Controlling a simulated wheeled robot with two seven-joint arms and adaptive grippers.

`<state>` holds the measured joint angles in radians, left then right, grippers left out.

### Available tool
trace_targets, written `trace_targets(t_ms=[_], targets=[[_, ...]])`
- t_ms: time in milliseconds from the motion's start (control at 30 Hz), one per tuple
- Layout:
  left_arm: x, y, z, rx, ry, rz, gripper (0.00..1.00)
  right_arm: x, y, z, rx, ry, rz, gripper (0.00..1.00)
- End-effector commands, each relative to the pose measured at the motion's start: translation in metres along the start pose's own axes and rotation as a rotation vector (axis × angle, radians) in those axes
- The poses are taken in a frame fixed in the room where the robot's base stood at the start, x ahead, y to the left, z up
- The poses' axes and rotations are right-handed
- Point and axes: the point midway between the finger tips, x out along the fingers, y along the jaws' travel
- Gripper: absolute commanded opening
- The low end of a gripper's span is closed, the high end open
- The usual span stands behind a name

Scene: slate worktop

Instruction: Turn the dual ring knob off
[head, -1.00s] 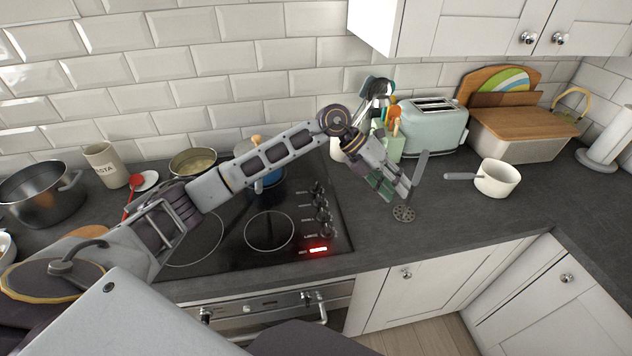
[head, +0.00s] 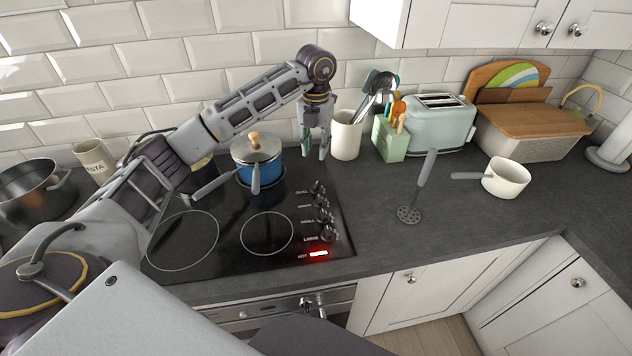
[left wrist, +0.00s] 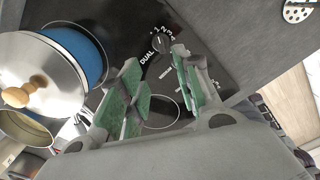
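The dual ring knob (left wrist: 160,43), a black knob beside the word DUAL and a number scale, shows in the left wrist view between and beyond my open fingertips. In the head view it is the rearmost knob (head: 318,188) in the row at the right of the black hob (head: 290,262). My left gripper (head: 316,156) points down behind that knob, fingers apart and empty. It also shows in the left wrist view (left wrist: 155,66), where I see no contact with the knob. My right gripper is not in view.
A blue pot (head: 250,172) with a metal lid stands on the hob left of my gripper. A white utensil holder (head: 346,138) and green block (head: 390,140) stand to its right. A red light (head: 318,253) glows.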

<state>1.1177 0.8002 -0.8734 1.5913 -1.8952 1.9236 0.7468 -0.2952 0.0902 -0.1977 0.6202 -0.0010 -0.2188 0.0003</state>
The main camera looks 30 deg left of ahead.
Motion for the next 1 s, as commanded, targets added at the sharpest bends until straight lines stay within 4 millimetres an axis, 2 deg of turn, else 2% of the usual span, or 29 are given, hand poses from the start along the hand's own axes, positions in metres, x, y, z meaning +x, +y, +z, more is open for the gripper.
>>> trace_targets(t_ms=[200,467,667,1000], targets=[[0.000,0.000,0.000,0.001,-0.001,-0.002,0.33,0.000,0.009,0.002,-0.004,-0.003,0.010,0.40],[0.008,-0.001,0.000,0.001,0.000,-0.002,0.33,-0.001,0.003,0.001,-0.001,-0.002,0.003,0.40],[0.026,-0.001,0.000,0.001,0.001,-0.002,0.33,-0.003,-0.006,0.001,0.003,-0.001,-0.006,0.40],[0.070,-0.001,-0.001,0.001,0.003,-0.003,0.33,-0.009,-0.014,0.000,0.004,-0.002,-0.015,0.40]])
